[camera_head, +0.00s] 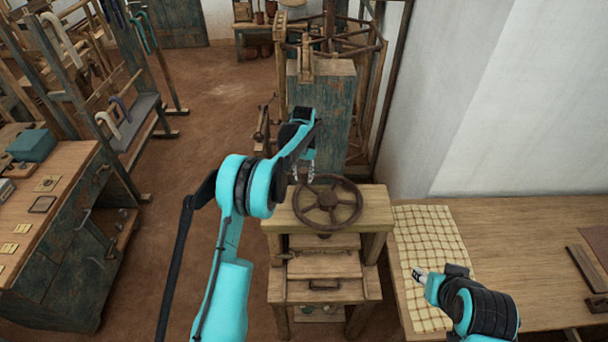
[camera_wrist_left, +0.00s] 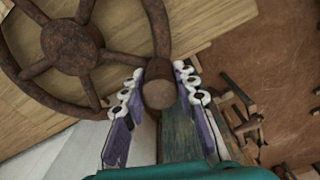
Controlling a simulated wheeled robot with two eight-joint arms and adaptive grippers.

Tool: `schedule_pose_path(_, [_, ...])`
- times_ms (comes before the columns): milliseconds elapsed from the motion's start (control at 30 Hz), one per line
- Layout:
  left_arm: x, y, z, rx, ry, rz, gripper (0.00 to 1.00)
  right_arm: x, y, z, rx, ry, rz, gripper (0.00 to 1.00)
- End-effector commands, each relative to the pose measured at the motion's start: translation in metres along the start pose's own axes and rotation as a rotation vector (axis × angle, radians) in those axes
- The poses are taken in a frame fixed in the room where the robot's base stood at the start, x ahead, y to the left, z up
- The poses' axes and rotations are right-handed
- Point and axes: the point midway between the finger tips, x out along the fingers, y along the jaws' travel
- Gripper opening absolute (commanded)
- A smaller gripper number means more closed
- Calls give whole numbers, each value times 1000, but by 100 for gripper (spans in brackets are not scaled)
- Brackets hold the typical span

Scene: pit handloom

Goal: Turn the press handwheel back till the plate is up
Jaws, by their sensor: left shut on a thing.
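The brown spoked handwheel (camera_head: 328,199) lies flat on top of the wooden press (camera_head: 376,217). In the left wrist view its rim and hub (camera_wrist_left: 72,46) fill the upper left. My left gripper (camera_head: 304,171) is at the far left part of the rim. In the left wrist view its fingers sit on both sides of the wheel's round handle (camera_wrist_left: 159,95), shut on it. Boards show inside the press under its top, but I cannot tell which is the plate or how high it stands. My right gripper (camera_head: 419,273) is over the checked cloth, away from the wheel.
A table (camera_head: 520,230) with a checked cloth (camera_head: 428,232) stands right of the press. A workbench (camera_head: 60,190) with small items is at the left. A tall blue-green cabinet (camera_head: 335,120) stands behind the press. Bare floor lies between bench and press.

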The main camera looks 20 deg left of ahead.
Motion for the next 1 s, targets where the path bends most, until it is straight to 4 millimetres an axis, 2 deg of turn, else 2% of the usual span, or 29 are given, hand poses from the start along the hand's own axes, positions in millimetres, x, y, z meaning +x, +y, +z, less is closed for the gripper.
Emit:
schedule_pose_path(367, [3,-9,24,-210,-1,0,0,19,0,13,0,0,0,40])
schedule_pose_path(667, [3,-12,56,-491,-1,0,0,37,0,26,0,0,0,40])
schedule_pose_path(1000, [2,-4,93,-813,-2,-1,0,52,0,37,0,0,0,40])
